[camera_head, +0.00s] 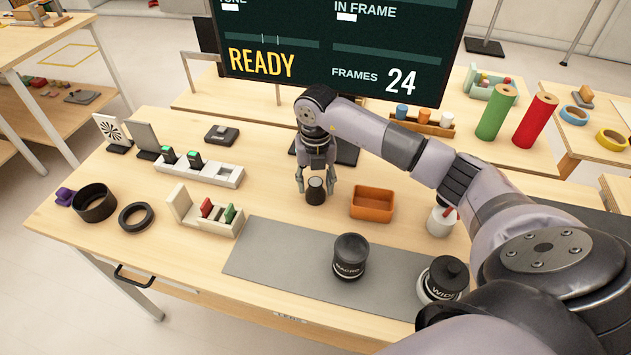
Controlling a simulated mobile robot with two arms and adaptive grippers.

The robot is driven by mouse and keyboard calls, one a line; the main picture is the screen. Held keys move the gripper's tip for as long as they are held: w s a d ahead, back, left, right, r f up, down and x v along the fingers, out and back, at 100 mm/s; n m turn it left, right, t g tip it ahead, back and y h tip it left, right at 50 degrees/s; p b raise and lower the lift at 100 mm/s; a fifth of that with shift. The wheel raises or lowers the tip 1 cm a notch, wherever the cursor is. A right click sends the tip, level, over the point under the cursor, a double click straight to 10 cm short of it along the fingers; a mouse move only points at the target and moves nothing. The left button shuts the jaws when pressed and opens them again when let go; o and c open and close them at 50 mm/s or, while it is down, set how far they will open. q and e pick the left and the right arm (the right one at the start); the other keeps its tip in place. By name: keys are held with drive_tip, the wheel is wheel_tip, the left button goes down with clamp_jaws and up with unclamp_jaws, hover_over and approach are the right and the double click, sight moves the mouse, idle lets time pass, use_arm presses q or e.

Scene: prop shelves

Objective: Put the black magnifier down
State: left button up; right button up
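The black magnifier (315,192) looks like a small dark cylinder with a lighter top. It stands upright on the wooden table (270,150), left of the orange tray. My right gripper (315,181) points down just above and around it, one finger on each side. The fingers look spread, with a small gap to the magnifier on both sides. My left gripper is not in view.
The orange tray (372,204) is close on the right. A grey mat (290,255) with the MACRO lens (349,258) and WIDE lens (443,280) lies in front. A white holder with red and green cards (207,217) stands left. A dark screen (340,45) is behind.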

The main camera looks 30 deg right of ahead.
sight(316, 181)
drive_tip(key=shift+r, duration=0.2)
wheel_tip(316, 181, up, 12)
drive_tip(key=b, duration=0.1)
drive_tip(key=shift+b, duration=0.35)
